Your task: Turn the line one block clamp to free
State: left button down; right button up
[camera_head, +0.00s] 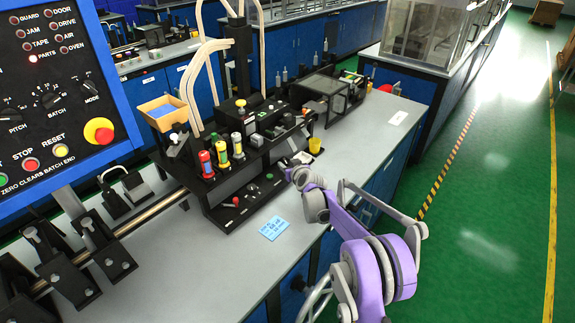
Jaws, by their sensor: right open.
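My right arm comes in from the lower right, purple and grey. Its right gripper (288,166) is open at the front right edge of the black bench machine (228,212). The fingers are small here, and I cannot make out anything between them. On the machine stand red, yellow and white capped cylinders (206,163) and several small knobs. Black block clamps (103,240) sit along a metal rod at the left, well away from the gripper. I cannot tell which part is the line one block clamp or how it is turned. My left gripper is not in view.
A control panel (60,85) with a lit PARTS lamp stands at the left. A blue note (273,228) lies on the grey bench (200,275). A yellow cup (315,145) is right of the machine. Green floor is open at the right.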

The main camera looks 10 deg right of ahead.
jog(key=v, duration=1)
jog(key=shift+s+r, duration=0.2)
jog(key=shift+s, duration=0.2)
jog(key=shift+o, duration=0.2)
